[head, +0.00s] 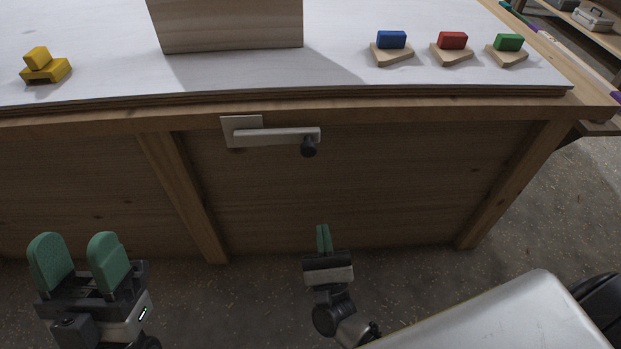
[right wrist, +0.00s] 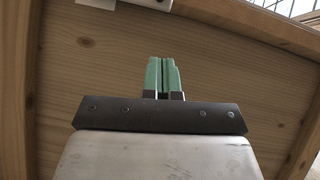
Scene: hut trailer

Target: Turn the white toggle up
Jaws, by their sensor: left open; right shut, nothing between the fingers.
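A whitish lever (head: 270,137), the only toggle-like white part I see, is on a pale plate (head: 237,126) on the bench's front. It lies about level, pointing right, with a dark round knob (head: 309,147) at its right end. Part of a white fitting (right wrist: 150,4) shows at the top edge of the right wrist view. My right gripper (head: 324,232) is shut and empty, below the knob and apart from it; its green fingers (right wrist: 162,75) are together in the right wrist view. My left gripper (head: 77,245) is open and empty at the lower left, away from the lever.
The white bench top (head: 110,60) carries a wooden box (head: 228,25), a yellow block (head: 44,68), and blue (head: 391,40), red (head: 453,40) and green (head: 508,42) blocks on wooden bases. A wooden post (head: 185,190) stands left of my right gripper.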

